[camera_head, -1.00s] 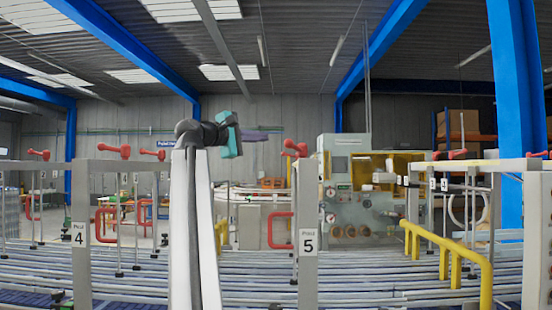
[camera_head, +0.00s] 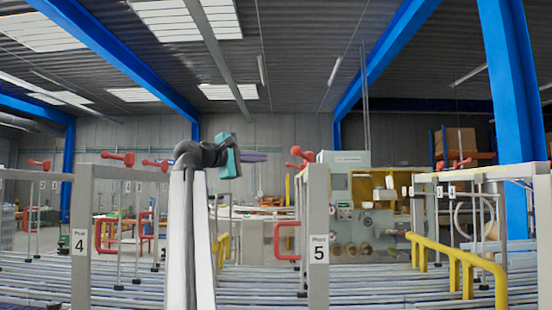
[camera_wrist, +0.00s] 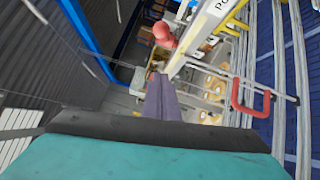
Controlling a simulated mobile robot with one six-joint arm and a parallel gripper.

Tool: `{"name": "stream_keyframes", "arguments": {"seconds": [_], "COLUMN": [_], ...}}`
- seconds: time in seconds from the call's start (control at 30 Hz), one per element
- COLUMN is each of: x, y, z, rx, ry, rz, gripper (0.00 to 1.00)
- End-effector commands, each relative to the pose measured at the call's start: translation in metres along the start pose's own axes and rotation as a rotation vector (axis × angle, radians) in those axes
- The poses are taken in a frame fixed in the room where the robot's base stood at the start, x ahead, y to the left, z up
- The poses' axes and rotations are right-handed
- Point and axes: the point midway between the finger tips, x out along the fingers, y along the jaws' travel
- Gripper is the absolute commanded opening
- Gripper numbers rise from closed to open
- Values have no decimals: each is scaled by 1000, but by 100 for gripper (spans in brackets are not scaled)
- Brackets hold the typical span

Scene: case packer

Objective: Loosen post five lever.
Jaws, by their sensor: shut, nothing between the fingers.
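Post five (camera_head: 318,240) is a grey upright with a "5" label, right of centre in the head view. Its red lever (camera_head: 299,157) sits on top of the post, pointing up and to the left. In the wrist view a red lever knob (camera_wrist: 163,32) shows just beyond my fingertips, beside a pale post top (camera_wrist: 200,35). My gripper (camera_head: 262,156) is shut and empty, held level left of the lever at about its height. Its purple fingers (camera_wrist: 161,85) show together in the wrist view. They appear apart from the lever.
Post four (camera_head: 80,240) with its red lever (camera_head: 118,158) stands at the left. Yellow guard rails (camera_head: 455,260) are at the right. Conveyor rails (camera_head: 150,285) run across the front. A red bent handle (camera_head: 284,240) sits left of post five.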

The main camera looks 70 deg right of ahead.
Motion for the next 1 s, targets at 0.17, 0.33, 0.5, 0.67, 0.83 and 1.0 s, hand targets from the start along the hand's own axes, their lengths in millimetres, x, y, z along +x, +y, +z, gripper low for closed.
{"name": "stream_keyframes", "arguments": {"seconds": [0.17,0.33,0.5,0.67,0.83,1.0], "x": [14,35,60,81,102,103], "y": [2,2,2,2,2,1], "z": [1,1,2,2,2,22], "rx": [0,-1,-2,-1,-1,0], "ry": [-3,-3,-4,-3,-3,-4], "rz": [0,-1,-1,-1,-1,-1], "gripper": [0,0,0,0,0,0]}}
